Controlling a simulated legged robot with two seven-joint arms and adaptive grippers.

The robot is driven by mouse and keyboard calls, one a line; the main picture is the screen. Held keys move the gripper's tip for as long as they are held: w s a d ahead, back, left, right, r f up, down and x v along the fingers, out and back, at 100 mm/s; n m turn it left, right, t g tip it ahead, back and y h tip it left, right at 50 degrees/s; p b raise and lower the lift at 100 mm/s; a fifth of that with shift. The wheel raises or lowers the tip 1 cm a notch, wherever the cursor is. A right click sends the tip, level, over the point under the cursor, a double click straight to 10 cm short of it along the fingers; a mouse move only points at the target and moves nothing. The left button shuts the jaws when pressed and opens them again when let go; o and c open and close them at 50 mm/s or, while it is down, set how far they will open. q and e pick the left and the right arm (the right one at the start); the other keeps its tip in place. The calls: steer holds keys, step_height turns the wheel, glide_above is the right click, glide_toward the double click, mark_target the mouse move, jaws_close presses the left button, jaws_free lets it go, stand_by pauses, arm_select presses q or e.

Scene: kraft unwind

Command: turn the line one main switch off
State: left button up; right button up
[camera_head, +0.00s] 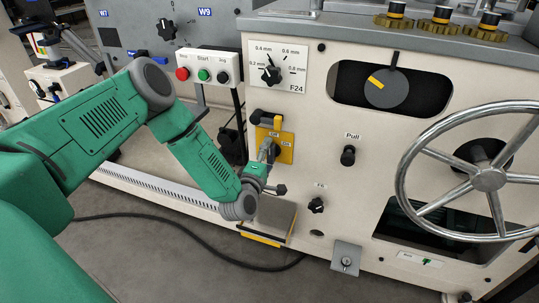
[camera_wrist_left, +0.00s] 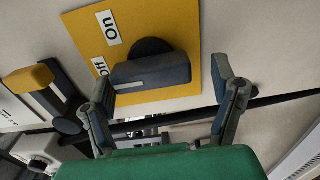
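The main switch is a yellow plate (camera_head: 286,157) on the front of the cream machine, with "On" and "Off" labels. In the left wrist view the plate (camera_wrist_left: 185,25) carries a dark grey rotary handle (camera_wrist_left: 152,72) with a pale line on it; the handle's left end lies near the "Off" label, but its exact setting is hard to tell. My left gripper (camera_head: 267,150) is at the switch and partly covers it in the head view. In the wrist view its fingers (camera_wrist_left: 163,80) are open, one on each side of the handle; contact with the left finger cannot be told. My right gripper is not in view.
A dark lever with a yellow end (camera_wrist_left: 35,78) is beside the plate. A black pull knob (camera_head: 348,156), a thickness dial (camera_head: 271,75) and a large handwheel (camera_head: 488,180) are on the same panel. A Start button box (camera_head: 205,75) stands left. A cable (camera_head: 195,236) lies on the floor.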

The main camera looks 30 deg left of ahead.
arm_select(q)
steer(key=shift+r, duration=0.1)
steer(key=shift+s, duration=0.15)
steer(key=v, duration=1.1)
steer(key=shift+s+f, duration=0.2)
steer(key=shift+s, duration=0.1)
steer(key=shift+d, duration=0.1)
